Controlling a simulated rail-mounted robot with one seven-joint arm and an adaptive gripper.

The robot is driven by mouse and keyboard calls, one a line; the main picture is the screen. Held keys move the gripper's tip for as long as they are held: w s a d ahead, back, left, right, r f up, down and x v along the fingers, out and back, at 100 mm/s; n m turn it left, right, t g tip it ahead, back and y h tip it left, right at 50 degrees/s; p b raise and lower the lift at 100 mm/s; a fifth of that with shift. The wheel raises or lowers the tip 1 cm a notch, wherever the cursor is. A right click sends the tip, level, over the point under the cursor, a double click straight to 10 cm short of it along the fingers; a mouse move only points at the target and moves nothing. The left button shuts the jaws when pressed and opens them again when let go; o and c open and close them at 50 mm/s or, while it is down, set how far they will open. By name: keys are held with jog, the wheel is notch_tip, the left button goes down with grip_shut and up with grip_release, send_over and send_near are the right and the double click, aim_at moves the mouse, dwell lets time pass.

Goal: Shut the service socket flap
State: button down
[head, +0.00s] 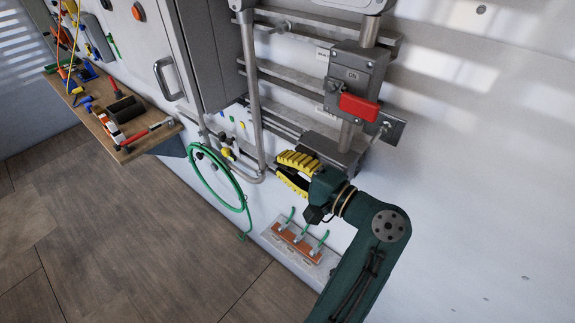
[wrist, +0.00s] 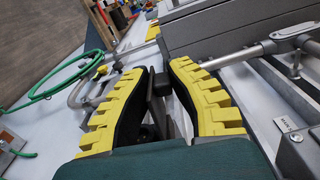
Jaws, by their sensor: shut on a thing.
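My gripper (head: 279,167) is at the wall, left of and below a grey box (head: 335,150) under the switch. Its yellow-ridged fingers, also in the wrist view (wrist: 160,72), are shut on a small dark knob (wrist: 158,84). A narrow grey plate (wrist: 154,108) runs back from the knob between the fingers. This looks like the service socket flap, seen nearly edge-on; its hinge and the socket are hidden by the fingers. I cannot tell how far the flap stands open.
A grey switch box with a red handle (head: 359,107) and pipes (head: 251,90) stand close above. A green hose (head: 217,170) hangs at left. An orange block with green leads (head: 300,240) lies below. A tool shelf (head: 125,150) is far left.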

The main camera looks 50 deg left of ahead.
notch_tip(320, 180, down, 2)
jog(key=n+b, duration=0.2)
jog(key=shift+s+n+b, duration=0.1)
jog(key=shift+n+b, duration=0.2)
jog(key=shift+f+n+b, duration=0.4)
jog(key=shift+n+b, duration=0.7)
jog(key=c, duration=1)
grip_release()
jog(key=shift+c, duration=0.2)
jog(key=w+d, duration=0.1)
jog(key=d, duration=1)
jog(key=shift+w+d, duration=0.4)
